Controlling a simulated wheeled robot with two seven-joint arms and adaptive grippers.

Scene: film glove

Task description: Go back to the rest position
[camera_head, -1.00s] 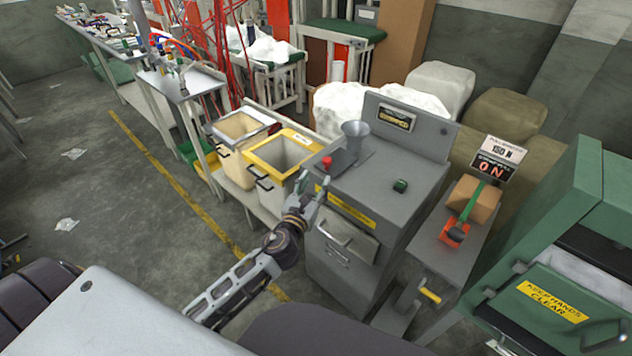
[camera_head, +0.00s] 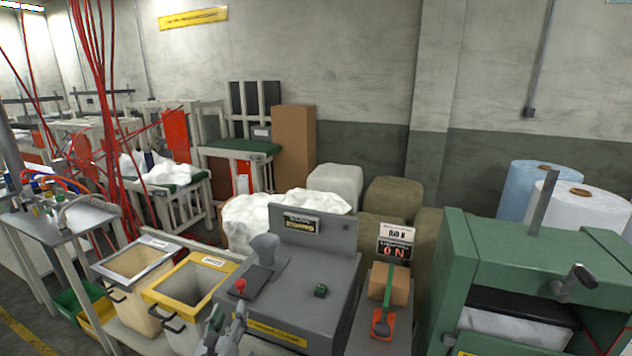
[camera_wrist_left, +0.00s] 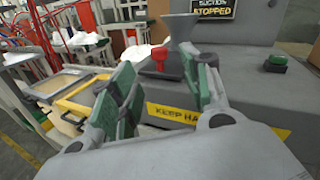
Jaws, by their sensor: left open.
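My left gripper (camera_head: 226,328) shows at the bottom edge of the head view, in front of a grey machine (camera_head: 318,290). In the left wrist view its two green-padded fingers (camera_wrist_left: 160,95) are apart with nothing between them. Beyond them are the machine's red button (camera_wrist_left: 160,55), its green button (camera_wrist_left: 276,62) and a sign reading "STOPPED" (camera_wrist_left: 214,8). The same red button (camera_head: 240,286) and green button (camera_head: 320,290) show in the head view. My right gripper is in neither current view.
A yellow-rimmed bin (camera_head: 193,284) and a grey-rimmed bin (camera_head: 135,262) stand left of the machine. A force tester (camera_head: 386,300) with a brown block and a green press (camera_head: 530,270) stand to the right. White wrapped bales (camera_head: 280,212) lie behind.

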